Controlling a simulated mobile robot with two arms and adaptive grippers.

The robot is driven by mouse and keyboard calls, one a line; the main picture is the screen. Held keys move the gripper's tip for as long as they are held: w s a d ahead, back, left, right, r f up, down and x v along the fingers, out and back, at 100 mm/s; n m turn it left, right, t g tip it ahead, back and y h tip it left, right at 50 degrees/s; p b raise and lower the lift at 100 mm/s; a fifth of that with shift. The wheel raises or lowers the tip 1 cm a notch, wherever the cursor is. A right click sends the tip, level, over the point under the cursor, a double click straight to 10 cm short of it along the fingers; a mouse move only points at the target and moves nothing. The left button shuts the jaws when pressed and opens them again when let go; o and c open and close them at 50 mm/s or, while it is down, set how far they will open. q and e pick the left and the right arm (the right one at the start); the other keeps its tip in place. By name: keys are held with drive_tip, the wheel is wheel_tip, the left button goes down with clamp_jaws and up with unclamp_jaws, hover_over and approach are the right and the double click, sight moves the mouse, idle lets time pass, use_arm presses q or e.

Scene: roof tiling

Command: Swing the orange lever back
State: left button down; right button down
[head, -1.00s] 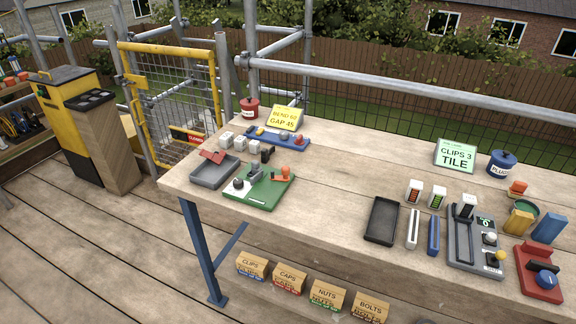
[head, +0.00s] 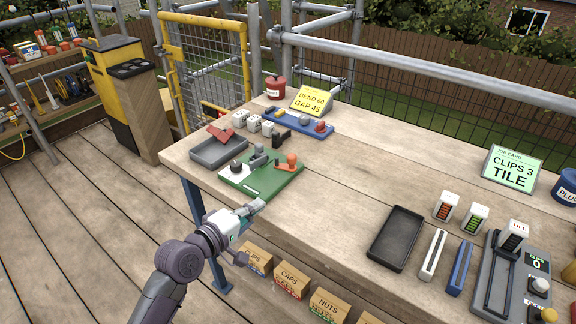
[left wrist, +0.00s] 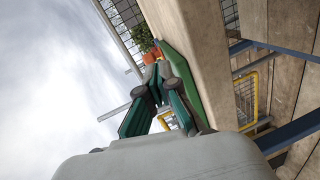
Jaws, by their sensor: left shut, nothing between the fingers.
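The orange lever (head: 291,160) stands on the right part of a green base plate (head: 278,182) at the left end of the bench. Grey and black fittings and a white dial patch are also on the plate. My left gripper (head: 258,206) is shut and empty, at the bench's front edge, just in front of the plate and apart from the lever. In the left wrist view, the orange lever (left wrist: 151,58) shows beyond the fingertips (left wrist: 158,72), beside the green plate (left wrist: 180,75). My right gripper is not in view.
A grey tray (head: 219,155) with a red piece lies left of the plate. A blue rail (head: 298,122) and a yellow job card (head: 311,101) stand behind. A dark tray (head: 395,239) lies to the right, with bare bench between. Labelled boxes (head: 291,283) sit below the bench edge.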

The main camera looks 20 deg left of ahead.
use_arm(q)
wheel_tip(320, 180, up, 2)
drive_tip(key=w+a+n+t, duration=0.1)
drive_tip(key=a+n, duration=0.1)
approach(289, 158)
drive_tip(key=x, duration=0.7)
drive_tip(key=shift+w+d+f, duration=0.1)
drive_tip(key=shift+f, duration=0.3)
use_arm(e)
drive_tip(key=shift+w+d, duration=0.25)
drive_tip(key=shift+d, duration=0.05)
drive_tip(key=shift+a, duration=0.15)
use_arm(q)
drive_tip(key=shift+w+r, duration=0.1)
drive_tip(key=shift+r, duration=0.05)
drive_tip(key=p, duration=0.1)
drive_tip(key=w+n+y+p, duration=0.1)
drive_tip(key=shift+d+r+t+p, duration=0.15)
drive_tip(key=shift+d+t+p, duration=0.1)
drive_tip(key=shift+t+p, duration=0.15)
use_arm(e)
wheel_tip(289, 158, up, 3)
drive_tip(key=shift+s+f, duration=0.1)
